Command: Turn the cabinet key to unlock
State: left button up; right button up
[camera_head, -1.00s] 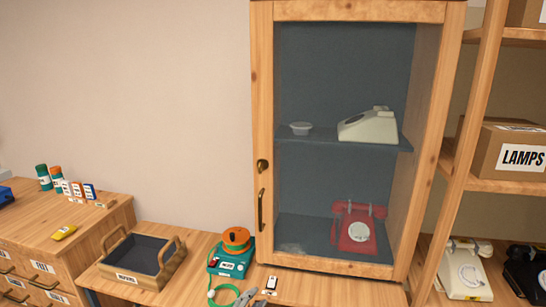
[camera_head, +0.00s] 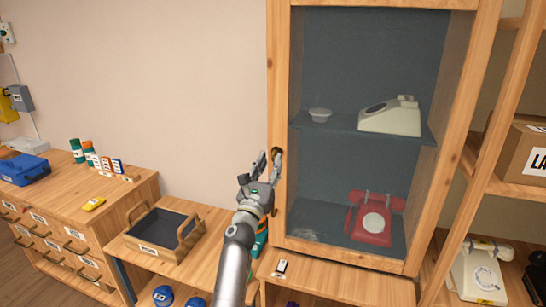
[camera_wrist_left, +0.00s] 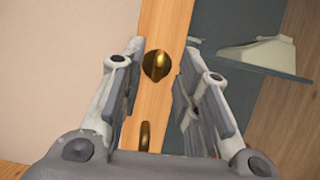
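The cabinet (camera_head: 278,75) has a wooden frame and a glass-fronted door, which looks closed. Its brass key (camera_wrist_left: 157,64) sits in a round dark brass lock plate on the left door frame. In the head view the key (camera_head: 277,153) is partly behind my gripper. My left gripper (camera_head: 267,160) is raised at the lock; in the left wrist view its fingers (camera_wrist_left: 158,72) are spread, one on each side of the key, with gaps and no visible contact. The brass door handle (camera_wrist_left: 145,136) is below the key, mostly hidden in the head view. My right gripper is not in view.
Inside the cabinet are a red phone (camera_head: 374,220), a cream phone (camera_head: 392,116) and a small white dish (camera_head: 320,115). Shelves with a box (camera_head: 520,150) stand at the right.

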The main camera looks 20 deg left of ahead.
aim_at(272, 158)
pick_arm(q)
jog(key=shift+x, duration=1.55)
jog(key=shift+c, duration=0.4)
grip_shut()
